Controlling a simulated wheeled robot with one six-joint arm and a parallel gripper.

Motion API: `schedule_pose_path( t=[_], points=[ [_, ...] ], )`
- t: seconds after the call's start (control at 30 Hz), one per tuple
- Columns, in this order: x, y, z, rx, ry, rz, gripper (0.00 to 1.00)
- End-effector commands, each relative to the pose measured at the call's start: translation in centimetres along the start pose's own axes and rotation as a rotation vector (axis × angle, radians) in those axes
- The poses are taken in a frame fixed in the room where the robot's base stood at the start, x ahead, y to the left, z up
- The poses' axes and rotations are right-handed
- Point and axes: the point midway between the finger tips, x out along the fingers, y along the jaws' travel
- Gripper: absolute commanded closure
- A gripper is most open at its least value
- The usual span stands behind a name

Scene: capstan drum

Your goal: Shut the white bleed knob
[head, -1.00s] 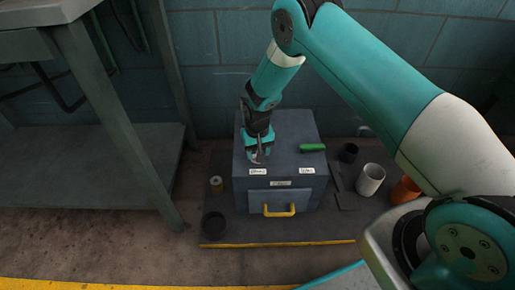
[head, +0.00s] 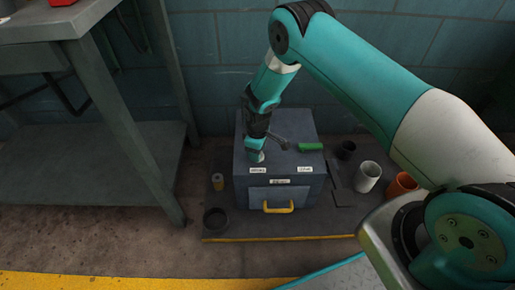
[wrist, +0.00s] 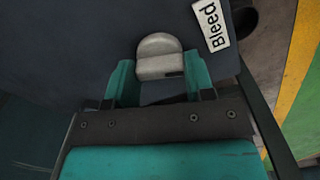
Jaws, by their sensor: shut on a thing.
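The white bleed knob (wrist: 158,48) shows in the wrist view as a pale grip with a rounded top and a flat front face. A white label (wrist: 211,24) reading "Bleed" is beside it on the dark panel. My gripper (wrist: 160,76) has its teal fingers on both sides of the knob and is shut on it. In the head view my gripper (head: 255,153) points down at the front left of the top of the blue-grey box (head: 240,190); the knob is mostly hidden there.
A green handle (head: 310,147) lies on the box top at right, and a yellow handle (head: 279,208) is on its front. Several cups, including a white one (head: 367,177) and an orange one (head: 401,185), stand at right. A workbench (head: 125,135) is close at left.

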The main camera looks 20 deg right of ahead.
Motion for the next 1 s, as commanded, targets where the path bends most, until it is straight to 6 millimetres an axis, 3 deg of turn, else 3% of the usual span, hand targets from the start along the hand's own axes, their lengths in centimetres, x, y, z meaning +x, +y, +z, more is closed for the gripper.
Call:
schedule_pose_path(
  t=[0.5, 1.0],
  points=[
    [-0.05, 0.03, 0.09, -0.332, -0.002, -0.001, 0.75],
    [-0.01, 0.04, 0.09, -0.395, -0.002, 0.000, 0.75]
  ],
)
